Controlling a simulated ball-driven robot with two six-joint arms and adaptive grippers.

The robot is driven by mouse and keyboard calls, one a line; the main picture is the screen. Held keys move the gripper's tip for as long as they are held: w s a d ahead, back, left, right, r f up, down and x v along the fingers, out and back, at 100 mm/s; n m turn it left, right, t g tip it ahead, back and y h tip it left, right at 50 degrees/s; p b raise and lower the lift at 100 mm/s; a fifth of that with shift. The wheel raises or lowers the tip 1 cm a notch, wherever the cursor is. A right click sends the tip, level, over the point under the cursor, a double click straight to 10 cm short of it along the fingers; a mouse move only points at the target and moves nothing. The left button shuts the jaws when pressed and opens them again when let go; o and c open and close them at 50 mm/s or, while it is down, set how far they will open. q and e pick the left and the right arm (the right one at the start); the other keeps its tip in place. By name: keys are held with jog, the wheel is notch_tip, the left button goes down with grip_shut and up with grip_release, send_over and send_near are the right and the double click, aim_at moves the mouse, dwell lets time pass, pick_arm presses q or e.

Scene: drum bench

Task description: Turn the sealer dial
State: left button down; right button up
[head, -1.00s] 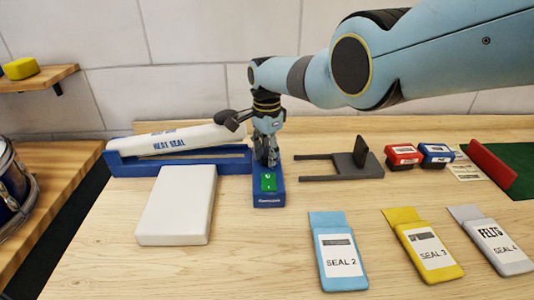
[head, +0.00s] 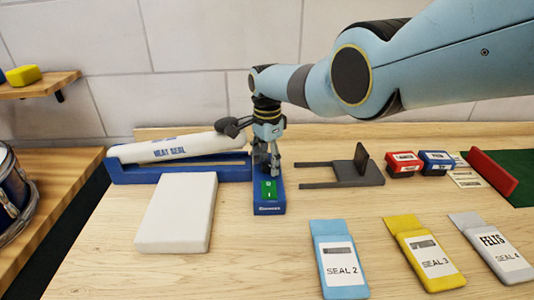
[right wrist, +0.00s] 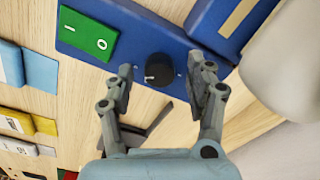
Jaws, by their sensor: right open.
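The sealer dial is a round black knob (right wrist: 159,70) with a light mark, on the blue control box of the heat sealer. In the right wrist view it sits between the fingertips of my right gripper (right wrist: 160,82), which is open with a gap on each side of it. In the head view my right gripper (head: 267,165) points down over the far part of the blue box (head: 270,208) and hides the dial. The green rocker switch (right wrist: 90,32) marked I and O is beside the dial; it also shows in the head view (head: 269,190). My left gripper is not in view.
The heat sealer's white arm (head: 185,146) lies over its blue base (head: 130,174), left of my gripper. A white block (head: 178,213) stands in front. A dark grey stand (head: 358,172) is to the right. SEAL 2 (head: 339,260), SEAL 3 and SEAL 4 packets lie in front right.

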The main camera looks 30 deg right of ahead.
aim_at(267, 164)
notch_tip(267, 164, up, 12)
dwell(0.5)
dwell(0.4)
